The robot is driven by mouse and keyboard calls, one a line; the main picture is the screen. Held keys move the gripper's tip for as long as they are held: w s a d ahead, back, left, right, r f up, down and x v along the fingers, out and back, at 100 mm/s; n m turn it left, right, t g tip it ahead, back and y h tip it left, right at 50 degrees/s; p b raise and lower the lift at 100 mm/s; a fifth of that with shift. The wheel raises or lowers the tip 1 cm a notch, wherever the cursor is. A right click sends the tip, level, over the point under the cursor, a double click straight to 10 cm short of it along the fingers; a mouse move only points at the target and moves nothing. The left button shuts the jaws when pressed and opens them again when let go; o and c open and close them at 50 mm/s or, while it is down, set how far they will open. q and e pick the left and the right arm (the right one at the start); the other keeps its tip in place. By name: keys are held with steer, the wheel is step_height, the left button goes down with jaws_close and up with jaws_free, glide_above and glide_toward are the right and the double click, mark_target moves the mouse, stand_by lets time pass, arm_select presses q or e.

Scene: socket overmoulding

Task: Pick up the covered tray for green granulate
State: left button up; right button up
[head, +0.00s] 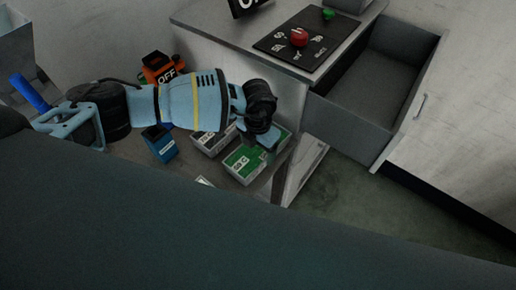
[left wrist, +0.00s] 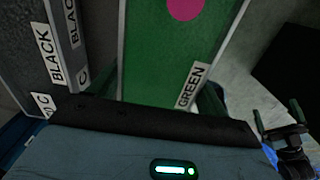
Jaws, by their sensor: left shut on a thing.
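In the left wrist view a green cover (left wrist: 165,50) with a "GREEN" label and a pink dot fills the middle. My left gripper is shut on this green tray, its fingers at the near end and partly hidden.
Grey trays labelled "BLACK" (left wrist: 45,55) stand close on the left in the wrist view. A cabinet with a red button (head: 299,37) and an open drawer (head: 345,125) stands behind.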

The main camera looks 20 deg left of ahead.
arm_select(q)
steer(key=r, duration=0.3)
steer(key=shift+d+r, duration=0.25)
steer(key=shift+r, duration=0.05)
steer(key=s+d+r, duration=0.1)
steer(key=s+d, duration=0.7)
steer(key=d, duration=0.5)
steer(key=shift+d+b, duration=0.2)
steer(key=shift+b, duration=0.1)
